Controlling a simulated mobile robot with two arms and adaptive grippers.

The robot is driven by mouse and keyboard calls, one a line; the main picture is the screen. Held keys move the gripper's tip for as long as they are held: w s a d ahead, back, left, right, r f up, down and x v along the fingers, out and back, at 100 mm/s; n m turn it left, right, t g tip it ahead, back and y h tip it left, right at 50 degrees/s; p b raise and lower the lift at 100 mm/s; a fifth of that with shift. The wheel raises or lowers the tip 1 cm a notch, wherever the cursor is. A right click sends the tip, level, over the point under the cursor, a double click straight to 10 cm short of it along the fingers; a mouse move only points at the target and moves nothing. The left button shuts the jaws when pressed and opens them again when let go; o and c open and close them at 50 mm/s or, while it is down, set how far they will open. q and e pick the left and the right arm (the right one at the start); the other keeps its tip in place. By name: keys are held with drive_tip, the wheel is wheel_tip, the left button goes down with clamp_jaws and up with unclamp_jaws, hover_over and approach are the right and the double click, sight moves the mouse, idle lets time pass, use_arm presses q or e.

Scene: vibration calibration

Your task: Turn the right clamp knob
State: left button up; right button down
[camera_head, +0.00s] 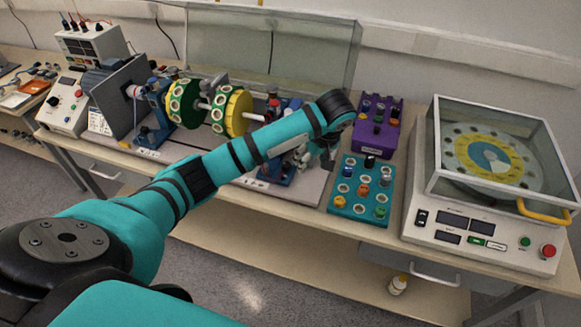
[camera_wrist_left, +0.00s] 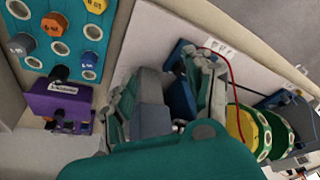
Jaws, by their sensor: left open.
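The vibration rig carries a shaft (camera_head: 254,116) with green and yellow discs (camera_head: 233,112) between two blue supports. The left blue support (camera_head: 152,108) stands clear. The right blue support (camera_head: 279,176) is largely covered by my teal left arm. I cannot make out the right clamp knob; it seems hidden behind the arm and gripper. My left gripper (camera_head: 304,158) is open, pointing down beside the right support. In the left wrist view, the gripper's grey-and-teal fingers are close to the blue support (camera_wrist_left: 182,98), and contact cannot be told. My right gripper is not in view.
A teal tray of coloured weights (camera_head: 347,211) and a purple block (camera_head: 361,136) are right of the gripper. A turntable machine (camera_head: 477,235) with a clear cover and yellow handle stands at the far right. A clear screen (camera_head: 310,50) stands behind the rig.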

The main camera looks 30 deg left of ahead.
use_arm(q)
drive_tip(key=a+r+n+y, duration=0.1)
drive_tip(key=a+r+n, duration=0.2)
drive_tip(key=r, duration=0.3)
drive_tip(key=p, duration=0.2)
approach(288, 166)
drive_tip(key=shift+g, duration=0.3)
drive_tip(key=x, duration=0.7)
drive_tip(key=shift+w+a+f, duration=0.1)
drive_tip(key=shift+w+a, duration=0.05)
drive_tip(key=shift+w, duration=0.15)
drive_tip(key=shift+w+a+f, duration=0.1)
drive_tip(key=shift+a+f, duration=0.15)
drive_tip(key=shift+f, duration=0.4)
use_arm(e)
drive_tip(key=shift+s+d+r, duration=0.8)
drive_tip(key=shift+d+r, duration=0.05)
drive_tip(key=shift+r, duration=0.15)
use_arm(q)
drive_tip(key=shift+c, duration=0.3)
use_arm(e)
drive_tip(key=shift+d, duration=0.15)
